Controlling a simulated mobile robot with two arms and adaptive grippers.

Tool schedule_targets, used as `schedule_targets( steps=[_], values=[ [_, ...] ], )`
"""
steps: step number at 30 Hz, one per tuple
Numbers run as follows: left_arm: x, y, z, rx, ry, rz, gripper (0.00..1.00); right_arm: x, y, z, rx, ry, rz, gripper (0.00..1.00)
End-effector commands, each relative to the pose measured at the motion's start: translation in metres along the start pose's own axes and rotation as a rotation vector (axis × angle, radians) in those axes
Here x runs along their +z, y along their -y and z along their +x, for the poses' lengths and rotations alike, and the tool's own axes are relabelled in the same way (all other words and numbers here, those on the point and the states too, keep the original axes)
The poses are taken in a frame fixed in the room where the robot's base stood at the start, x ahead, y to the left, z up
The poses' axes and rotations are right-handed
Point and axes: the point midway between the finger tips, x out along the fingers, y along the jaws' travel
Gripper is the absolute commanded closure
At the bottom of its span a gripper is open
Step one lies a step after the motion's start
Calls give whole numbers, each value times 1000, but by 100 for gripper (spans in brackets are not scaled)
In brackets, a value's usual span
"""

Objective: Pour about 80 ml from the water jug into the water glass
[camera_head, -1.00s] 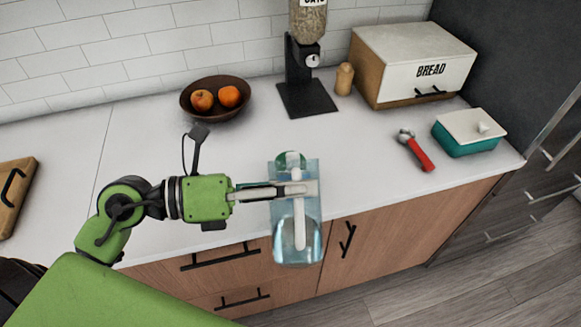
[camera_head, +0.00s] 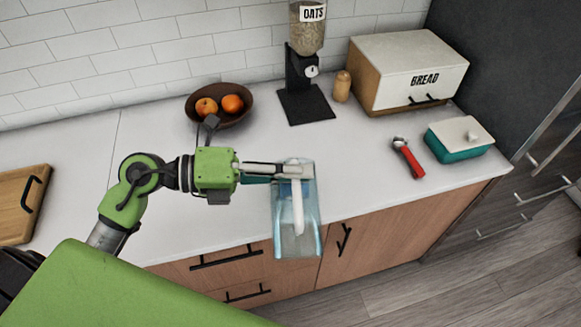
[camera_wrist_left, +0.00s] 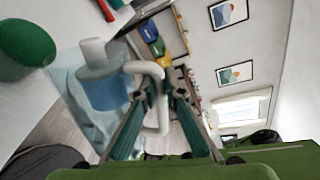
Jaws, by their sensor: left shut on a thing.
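The water jug (camera_head: 298,243) is clear light blue with a white handle (camera_head: 297,208). In the head view it hangs over the front counter edge. My left gripper (camera_head: 298,170) is shut on the handle. The left wrist view shows the fingers (camera_wrist_left: 158,88) around the white loop, with the blue jug (camera_wrist_left: 103,90) beyond. How far the jug is tilted I cannot tell. A dark green round thing (camera_wrist_left: 25,48) stands on the counter beside the jug; whether it is the water glass is unclear. I see no clear glass in the head view; the jug and gripper hide that spot.
A fruit bowl (camera_head: 216,119), an oats dispenser (camera_head: 304,104), a pepper mill (camera_head: 342,86) and a bread box (camera_head: 410,72) stand at the back. A red-handled tool (camera_head: 409,159) and teal dish (camera_head: 460,147) lie right. A cutting board (camera_head: 22,205) is left.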

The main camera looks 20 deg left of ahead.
Motion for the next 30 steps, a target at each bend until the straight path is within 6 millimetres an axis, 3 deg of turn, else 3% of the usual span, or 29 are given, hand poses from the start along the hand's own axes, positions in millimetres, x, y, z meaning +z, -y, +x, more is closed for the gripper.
schedule_targets(
  steps=[30],
  values=[
    [29, 4, 0, -2, -25, -129, 100, -1, -4, -29, 4, 2, 0, 100]
  ],
)
